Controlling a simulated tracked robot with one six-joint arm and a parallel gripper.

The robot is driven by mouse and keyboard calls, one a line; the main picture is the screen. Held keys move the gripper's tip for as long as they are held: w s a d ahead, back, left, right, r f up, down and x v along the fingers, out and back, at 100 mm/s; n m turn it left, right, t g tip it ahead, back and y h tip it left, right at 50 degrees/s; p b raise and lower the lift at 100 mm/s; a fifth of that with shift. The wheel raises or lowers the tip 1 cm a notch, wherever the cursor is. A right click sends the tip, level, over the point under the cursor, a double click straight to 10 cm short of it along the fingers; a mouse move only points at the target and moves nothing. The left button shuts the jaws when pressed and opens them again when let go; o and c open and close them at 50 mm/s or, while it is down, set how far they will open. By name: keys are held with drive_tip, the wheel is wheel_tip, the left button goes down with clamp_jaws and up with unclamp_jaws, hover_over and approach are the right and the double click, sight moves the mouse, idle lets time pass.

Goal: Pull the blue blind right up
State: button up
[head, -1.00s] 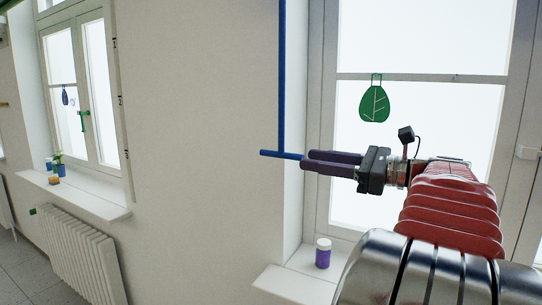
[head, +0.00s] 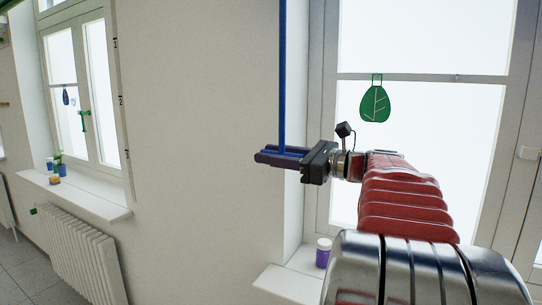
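A thin blue rod (head: 282,75) hangs straight down from the top of the head view, in front of the white wall left of the near window. A short blue crossbar was at its lower end. My gripper (head: 278,156) is at that lower end, its two dark purple fingers pointing left along the crossbar. They cover most of it, and a strip of blue shows between them. I cannot tell whether the fingers press on the bar or leave a small gap. The blue blind's fabric is not in view; the rod's top is out of frame.
The near window (head: 420,35) has a green leaf ornament (head: 375,103) hanging in it. A purple jar with a white lid (head: 323,254) stands on the sill (head: 285,285) below. A far window, its sill (head: 85,198) with small items, and a radiator (head: 82,255) are at left.

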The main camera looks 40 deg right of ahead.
clamp_jaws()
idle(0.4)
